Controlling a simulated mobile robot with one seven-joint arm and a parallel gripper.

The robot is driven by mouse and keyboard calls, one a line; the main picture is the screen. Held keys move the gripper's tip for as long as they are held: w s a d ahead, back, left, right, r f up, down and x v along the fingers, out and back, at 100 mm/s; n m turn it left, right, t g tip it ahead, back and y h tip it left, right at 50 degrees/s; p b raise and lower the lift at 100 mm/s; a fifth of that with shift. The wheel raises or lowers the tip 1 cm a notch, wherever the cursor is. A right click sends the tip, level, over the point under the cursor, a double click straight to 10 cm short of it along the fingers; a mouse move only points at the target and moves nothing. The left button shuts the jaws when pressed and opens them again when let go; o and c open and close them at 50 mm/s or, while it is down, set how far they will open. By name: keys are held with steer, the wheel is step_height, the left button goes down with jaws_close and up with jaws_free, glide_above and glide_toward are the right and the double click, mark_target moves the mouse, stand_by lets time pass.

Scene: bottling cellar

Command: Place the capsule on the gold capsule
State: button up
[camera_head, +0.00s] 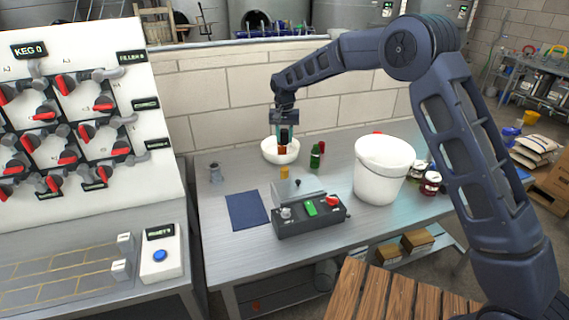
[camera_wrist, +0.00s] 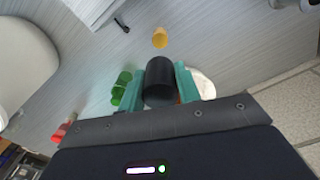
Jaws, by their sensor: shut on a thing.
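A black capsule (camera_wrist: 159,82) is between the teal fingers of my gripper (camera_wrist: 160,88), which is shut on it. In the head view my gripper (camera_head: 285,134) is over the white bowl (camera_head: 267,154), with the dark capsule low between its fingers. The gold capsule (camera_head: 284,172) stands on the table in front of the bowl, apart from my gripper. It also shows in the wrist view (camera_wrist: 160,38), beyond the held capsule. Something orange-brown (camera_head: 288,151) shows just below the fingers; I cannot tell whether it lies in the bowl.
Green capsules (camera_head: 315,157) and a red one (camera_head: 322,147) stand right of the bowl. A white bucket (camera_head: 382,170) is farther right. A grey machine with a button box (camera_head: 308,216) and a blue mat (camera_head: 247,210) are in front. The table left of the bowl is mostly clear.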

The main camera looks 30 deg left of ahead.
mark_target(284, 168)
step_height(284, 168, down, 12)
steer(key=shift+f, duration=0.15)
stand_by(0.4)
steer(key=shift+f, duration=0.1)
steer(key=o, duration=0.6)
step_height(284, 168, up, 12)
steer(key=shift+r, duration=0.1)
stand_by(0.4)
